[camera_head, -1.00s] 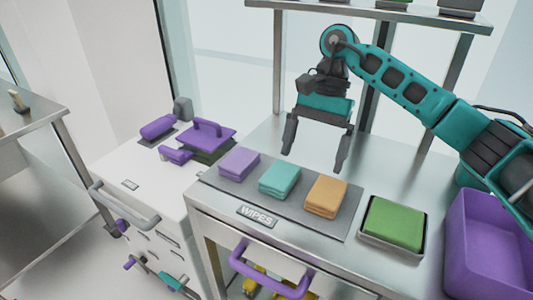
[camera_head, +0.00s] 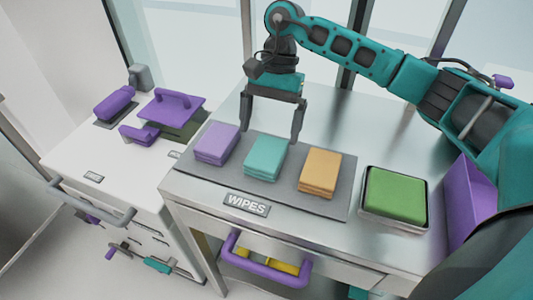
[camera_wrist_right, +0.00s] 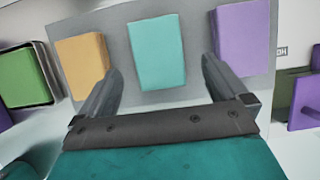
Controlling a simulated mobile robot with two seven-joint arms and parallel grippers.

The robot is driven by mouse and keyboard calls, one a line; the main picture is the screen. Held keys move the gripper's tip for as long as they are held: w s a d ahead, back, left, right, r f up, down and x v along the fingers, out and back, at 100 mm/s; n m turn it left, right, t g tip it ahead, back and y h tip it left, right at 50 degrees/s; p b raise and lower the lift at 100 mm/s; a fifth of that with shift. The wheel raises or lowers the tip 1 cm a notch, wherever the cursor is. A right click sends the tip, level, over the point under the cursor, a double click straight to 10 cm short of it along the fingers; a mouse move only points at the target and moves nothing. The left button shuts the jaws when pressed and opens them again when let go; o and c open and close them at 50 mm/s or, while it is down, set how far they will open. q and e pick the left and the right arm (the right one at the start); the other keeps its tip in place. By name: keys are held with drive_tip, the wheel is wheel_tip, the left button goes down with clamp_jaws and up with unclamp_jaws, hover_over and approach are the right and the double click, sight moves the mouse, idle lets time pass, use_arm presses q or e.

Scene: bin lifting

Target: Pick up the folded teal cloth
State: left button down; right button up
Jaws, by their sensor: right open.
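The folded teal cloth (camera_head: 267,158) lies on a grey mat (camera_head: 340,203), between a folded purple cloth (camera_head: 217,143) on its left and a folded orange cloth (camera_head: 320,171) on its right. My right gripper (camera_head: 270,133) is open and empty, hanging fingers down just behind and above the teal cloth in the head view. In the right wrist view the teal cloth (camera_wrist_right: 156,52) lies ahead between the two open fingers (camera_wrist_right: 160,80), apart from them. My left gripper is not in view.
A green block in a metal tray (camera_head: 366,212) stands right of the mat, with a purple bin (camera_head: 470,200) beyond it. A "WIPES" label (camera_head: 246,204) and purple drawer handle (camera_head: 265,272) are at the front. A white cabinet (camera_head: 80,155) with purple tools stands left.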

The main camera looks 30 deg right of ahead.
sight(268, 150)
drive_tip(key=p+x, duration=0.1)
drive_tip(key=x, duration=0.3)
drive_tip(key=shift+s+f, duration=0.2)
drive_tip(key=shift+f, duration=0.3)
drive_tip(key=shift+f+b, duration=0.25)
drive_tip(key=shift+b, duration=0.35)
drive_tip(key=shift+c, duration=0.4)
drive_tip(key=c, duration=0.9)
